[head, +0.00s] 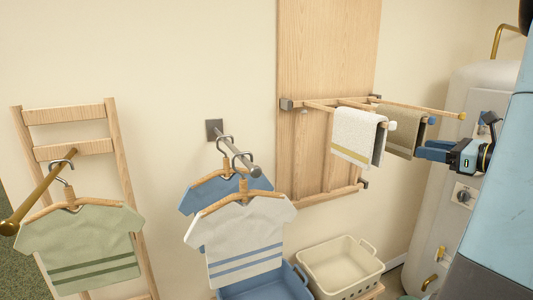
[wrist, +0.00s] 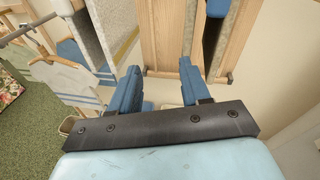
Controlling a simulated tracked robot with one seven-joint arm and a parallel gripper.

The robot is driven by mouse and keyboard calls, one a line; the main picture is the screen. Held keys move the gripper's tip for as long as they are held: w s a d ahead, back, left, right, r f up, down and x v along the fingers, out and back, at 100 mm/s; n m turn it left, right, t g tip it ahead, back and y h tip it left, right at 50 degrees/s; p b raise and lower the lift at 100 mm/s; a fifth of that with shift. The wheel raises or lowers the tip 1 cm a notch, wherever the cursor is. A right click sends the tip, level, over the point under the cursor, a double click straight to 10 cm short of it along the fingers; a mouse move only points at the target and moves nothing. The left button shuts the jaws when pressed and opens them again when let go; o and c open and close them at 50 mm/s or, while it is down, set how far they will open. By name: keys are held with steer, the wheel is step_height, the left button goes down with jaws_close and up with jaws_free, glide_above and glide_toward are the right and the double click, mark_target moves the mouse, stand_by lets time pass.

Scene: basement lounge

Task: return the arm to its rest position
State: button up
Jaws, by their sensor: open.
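My gripper (head: 422,150) is at the right in the head view, beside the brown towel (head: 408,132) on the wall rack. Whether its fingers touch that towel I cannot tell. In the wrist view the two blue fingers (wrist: 160,72) stand well apart, with nothing visibly held between them. My arm comes in from the right edge of the head view.
A white towel (head: 357,137) hangs on the rack's wooden rods (head: 440,109), left of my gripper. A white tank (head: 440,190) stands close behind.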

steer(key=s+a+f+n+g, duration=0.1)
steer(key=s+a+n+g, duration=0.25)
steer(key=a+n, duration=0.4)
steer(key=s+a+f+n+g, duration=0.2)
steer(key=a+n+g, duration=0.2)
steer(key=a, duration=0.6)
steer(key=s+a+n+h, duration=0.2)
steer(key=s+n+h, duration=0.2)
steer(key=n, duration=0.4)
steer(key=s+a+f+n+g+h, duration=0.1)
steer(key=s+a+n+h, duration=0.2)
steer(key=s+n, duration=0.3)
steer(key=n+h, duration=0.1)
steer(key=n, duration=0.1)
steer(key=shift+s+a+n, duration=0.25)
steer(key=shift+a+n, duration=0.05)
steer(key=shift+n, duration=0.05)
